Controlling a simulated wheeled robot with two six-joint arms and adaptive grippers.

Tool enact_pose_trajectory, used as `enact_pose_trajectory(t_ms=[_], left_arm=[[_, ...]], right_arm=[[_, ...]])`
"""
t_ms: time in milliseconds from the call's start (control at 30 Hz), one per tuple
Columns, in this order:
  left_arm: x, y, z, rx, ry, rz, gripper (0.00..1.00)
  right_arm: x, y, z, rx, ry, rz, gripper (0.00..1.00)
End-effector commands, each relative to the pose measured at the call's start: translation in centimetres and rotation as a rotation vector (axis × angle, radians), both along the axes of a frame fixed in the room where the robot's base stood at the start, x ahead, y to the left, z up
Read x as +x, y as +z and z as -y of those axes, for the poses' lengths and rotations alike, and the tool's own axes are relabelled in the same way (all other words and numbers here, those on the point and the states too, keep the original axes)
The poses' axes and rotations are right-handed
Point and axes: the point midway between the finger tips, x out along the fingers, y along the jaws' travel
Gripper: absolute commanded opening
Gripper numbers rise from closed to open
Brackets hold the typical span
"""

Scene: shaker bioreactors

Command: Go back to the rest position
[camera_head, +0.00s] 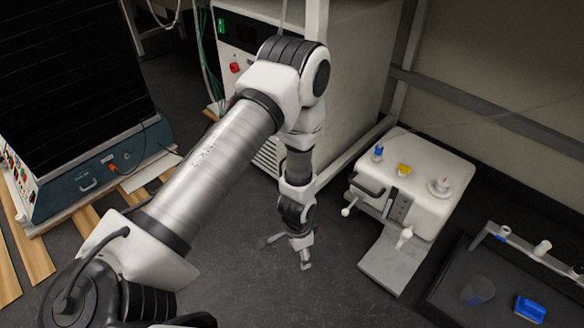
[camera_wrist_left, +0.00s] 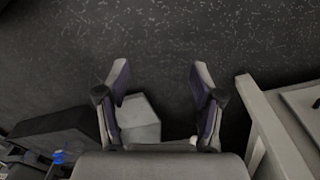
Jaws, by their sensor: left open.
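My left arm comes in from the lower left of the head view and bends down in the middle. My left gripper (camera_head: 289,252) hangs pointing down over the dark speckled floor (camera_head: 225,270). In the left wrist view my left gripper (camera_wrist_left: 160,80) has its two fingers spread wide apart. Nothing is between the fingertips but dark floor. My right gripper does not show in either view.
A white device (camera_head: 430,165) with blue and yellow knobs stands right of my gripper. A black tray (camera_head: 455,295) with a blue item (camera_head: 530,309) lies lower right. A large cabinet (camera_head: 350,60) stands behind. A blue-grey unit (camera_head: 95,178) and wooden planks (camera_head: 35,255) are left.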

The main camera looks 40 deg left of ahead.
Motion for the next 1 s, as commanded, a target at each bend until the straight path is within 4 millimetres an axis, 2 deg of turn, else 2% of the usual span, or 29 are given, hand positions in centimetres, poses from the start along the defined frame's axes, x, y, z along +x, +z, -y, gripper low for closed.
enact_pose_trajectory(t_ms=[533,633,667,833,900,1000], left_arm=[[-0.1,0.0,0.0,0.000,0.003,0.000,0.67],[-0.8,1.1,0.1,0.001,-0.002,-0.017,0.67],[-1.5,1.6,0.3,0.003,-0.008,-0.033,0.67],[-10.3,4.5,1.7,0.010,0.015,-0.158,0.67],[-13.8,6.2,2.2,0.023,0.094,-0.176,0.67],[-17.7,8.4,2.5,0.047,0.275,-0.150,0.67]], right_arm=[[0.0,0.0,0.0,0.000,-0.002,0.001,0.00],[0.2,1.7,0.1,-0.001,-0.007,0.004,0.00],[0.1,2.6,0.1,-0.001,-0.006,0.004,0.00],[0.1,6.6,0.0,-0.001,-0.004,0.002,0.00],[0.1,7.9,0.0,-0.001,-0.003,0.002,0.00],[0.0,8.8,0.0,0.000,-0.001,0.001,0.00]])
